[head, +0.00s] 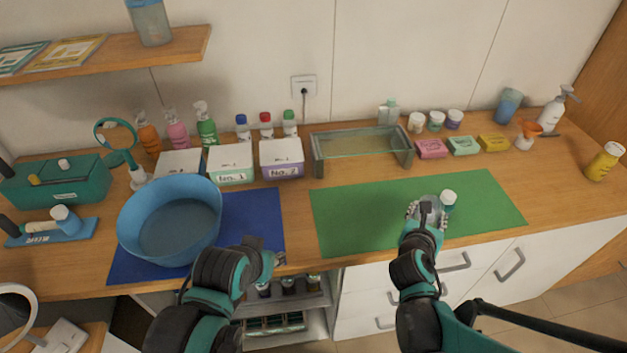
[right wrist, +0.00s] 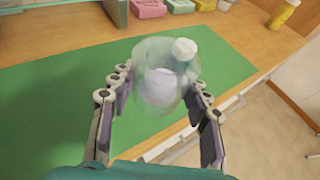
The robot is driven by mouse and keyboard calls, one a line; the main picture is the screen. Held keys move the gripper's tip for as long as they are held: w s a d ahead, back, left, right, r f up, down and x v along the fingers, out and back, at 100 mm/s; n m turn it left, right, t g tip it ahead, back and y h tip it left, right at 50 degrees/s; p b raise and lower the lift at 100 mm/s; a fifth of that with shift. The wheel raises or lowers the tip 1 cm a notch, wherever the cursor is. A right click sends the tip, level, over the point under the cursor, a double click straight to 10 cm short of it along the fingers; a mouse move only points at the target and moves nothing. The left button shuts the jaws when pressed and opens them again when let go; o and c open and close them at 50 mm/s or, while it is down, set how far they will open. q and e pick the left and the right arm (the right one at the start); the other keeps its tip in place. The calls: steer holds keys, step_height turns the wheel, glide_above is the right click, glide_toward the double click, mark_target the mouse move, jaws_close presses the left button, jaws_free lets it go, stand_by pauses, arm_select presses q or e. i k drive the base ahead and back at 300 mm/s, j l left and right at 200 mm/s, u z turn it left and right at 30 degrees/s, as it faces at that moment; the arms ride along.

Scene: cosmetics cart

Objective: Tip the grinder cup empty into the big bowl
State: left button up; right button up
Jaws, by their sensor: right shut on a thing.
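The big blue bowl (head: 128,222) stands on the blue mat at the left, and its visible inside looks empty. My right gripper (head: 427,212) is over the green mat, shut on a clear cup, which I take for the grinder cup (head: 428,205). In the right wrist view the cup (right wrist: 150,60) sits between the fingers (right wrist: 158,100), with something pale lavender showing in it.
The green mat (head: 345,215) is mostly clear. Labelled boxes (head: 282,160), a glass tray (head: 362,145) and several small jars and bottles line the back. A mirror (head: 115,133) stands behind the bowl. The counter's front edge runs below both mats.

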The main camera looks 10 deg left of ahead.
mark_target(170, 221)
steer(key=k+j+u, duration=0.1)
steer(key=k+u, duration=0.25)
steer(key=k, duration=0.25)
steer(key=u, duration=1.4)
steer(key=l+u, duration=0.1)
steer(key=u, duration=0.3)
steer(key=k+l+u, duration=0.1)
steer(key=u, duration=0.3)
steer(key=k+u, duration=0.1)
steer(key=u, duration=0.3)
steer(key=k+l, duration=0.4)
steer(key=l, duration=0.15)
steer(key=i+l, duration=0.15)
steer(key=l, duration=0.2)
steer(key=k, duration=0.05)
